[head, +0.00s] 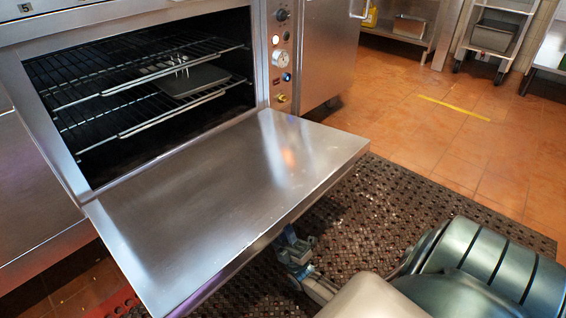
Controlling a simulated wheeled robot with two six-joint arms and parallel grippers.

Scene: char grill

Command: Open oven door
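The oven door (230,198) is swung down and lies about level in front of the oven (265,50), a flat steel panel. The oven's cavity shows open, with wire racks (110,90) and a dark flat tray (195,80) on a rack. My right gripper (290,240) is at the door's outer edge, low and partly hidden behind it. I cannot tell whether it touches the door or whether its fingers are apart. My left gripper is not in view.
A control panel with knobs and a gauge (281,58) is right of the cavity. A perforated dark mat (375,215) covers the floor before the oven. The orange tiled floor (450,130) to the right is clear. Steel shelves (400,28) stand at the back.

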